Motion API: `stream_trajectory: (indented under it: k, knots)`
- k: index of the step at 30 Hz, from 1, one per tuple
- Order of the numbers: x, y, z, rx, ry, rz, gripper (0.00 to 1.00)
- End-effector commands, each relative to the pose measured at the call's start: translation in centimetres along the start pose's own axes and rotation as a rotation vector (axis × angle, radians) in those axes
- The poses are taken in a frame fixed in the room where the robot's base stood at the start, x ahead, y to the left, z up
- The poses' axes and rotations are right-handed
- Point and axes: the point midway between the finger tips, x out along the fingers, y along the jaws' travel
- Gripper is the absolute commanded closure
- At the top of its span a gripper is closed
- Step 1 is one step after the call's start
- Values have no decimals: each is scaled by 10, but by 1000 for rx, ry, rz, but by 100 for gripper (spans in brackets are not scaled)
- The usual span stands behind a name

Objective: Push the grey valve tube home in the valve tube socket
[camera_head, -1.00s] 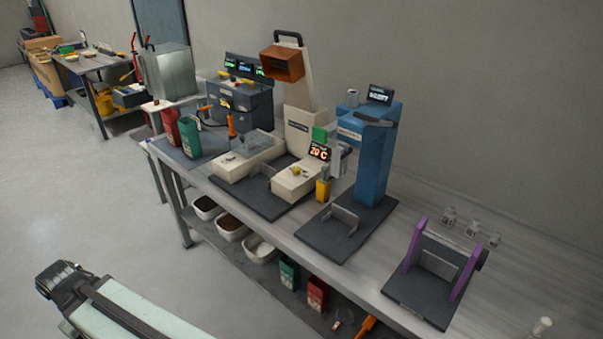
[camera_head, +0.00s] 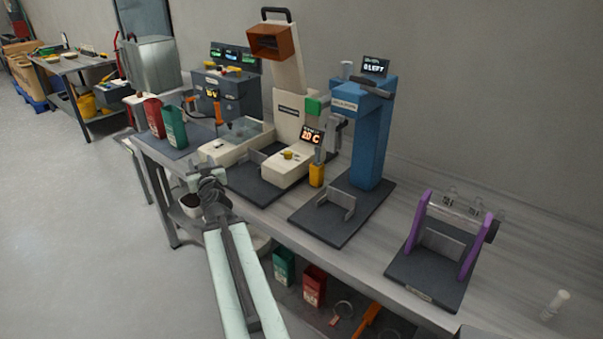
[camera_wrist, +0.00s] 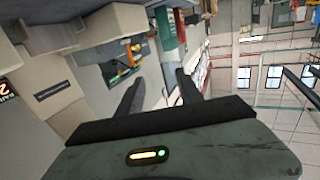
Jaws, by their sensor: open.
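My gripper (camera_head: 203,180) is at the end of my raised arm, in front of the bench's left part in the head view. In the wrist view its two dark fingers (camera_wrist: 157,92) are apart with nothing held between them. An upright grey part (camera_head: 331,135) stands between the cream machine (camera_head: 291,120) and the blue machine (camera_head: 368,135), above a yellow piece (camera_head: 317,176). I cannot tell whether it is the valve tube. The socket cannot be made out for certain. My gripper is well left of the grey part and apart from it.
A purple-sided stand (camera_head: 468,245) and a pale upright cylinder (camera_head: 555,304) are on the bench's right. Red (camera_head: 154,117) and green (camera_head: 174,126) containers stand at its left end. The floor at left is clear.

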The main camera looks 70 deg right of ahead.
Motion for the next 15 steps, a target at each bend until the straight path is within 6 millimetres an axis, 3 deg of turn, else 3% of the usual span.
stream_trajectory:
  k: [1,3,6,9,10,12,15]
  knots:
    - [-6,70,5,1,48,154,57]
    - [-25,157,9,1,70,373,57]
    - [-63,250,18,2,74,622,57]
    - [-95,306,28,6,52,785,57]
    - [-102,316,31,8,46,816,57]
    - [-113,331,34,10,35,864,57]
    - [-117,336,35,10,30,883,57]
